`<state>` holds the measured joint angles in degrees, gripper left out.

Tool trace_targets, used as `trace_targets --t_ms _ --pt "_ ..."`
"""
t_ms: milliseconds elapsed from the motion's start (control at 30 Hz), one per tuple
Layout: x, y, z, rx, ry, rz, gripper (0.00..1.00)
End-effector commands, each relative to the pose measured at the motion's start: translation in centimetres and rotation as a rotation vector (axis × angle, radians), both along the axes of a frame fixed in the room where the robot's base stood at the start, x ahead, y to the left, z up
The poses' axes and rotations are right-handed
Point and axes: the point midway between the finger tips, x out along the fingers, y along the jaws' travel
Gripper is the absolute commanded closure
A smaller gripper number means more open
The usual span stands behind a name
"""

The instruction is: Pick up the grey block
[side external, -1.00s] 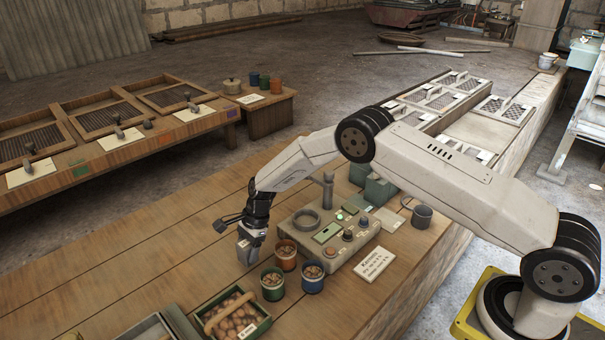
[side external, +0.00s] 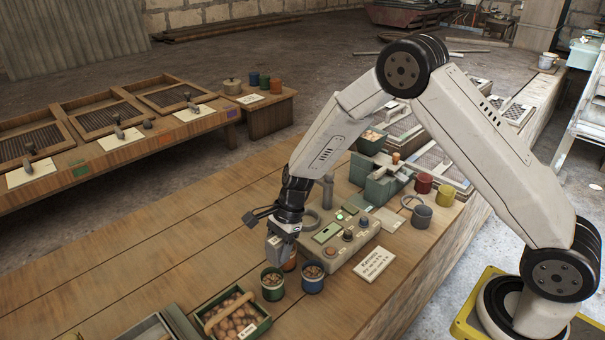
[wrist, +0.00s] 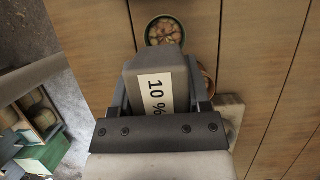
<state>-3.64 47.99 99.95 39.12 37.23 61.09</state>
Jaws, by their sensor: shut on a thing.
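My gripper (side external: 283,230) is shut on the grey block (wrist: 156,68), which has a white label reading "10 %". In the wrist view the block sits between the two fingers, its label facing the camera. In the side view the block (side external: 274,246) shows below my wrist, held above the table, in front of the orange cup, which it partly hides.
A green cup (side external: 272,285) and a blue cup (side external: 313,280) of brown pieces stand close below my gripper. The control box (side external: 340,240) is to the right. A crate of round brown things (side external: 235,315) is in front. The table's left is clear.

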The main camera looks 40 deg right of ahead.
Motion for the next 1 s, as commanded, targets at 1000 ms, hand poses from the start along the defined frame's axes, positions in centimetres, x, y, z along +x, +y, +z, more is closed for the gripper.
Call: trace_targets --t_ms 1000 --pt "-2.3 -0.4 1.1 0.000 -0.001 0.000 1.00"
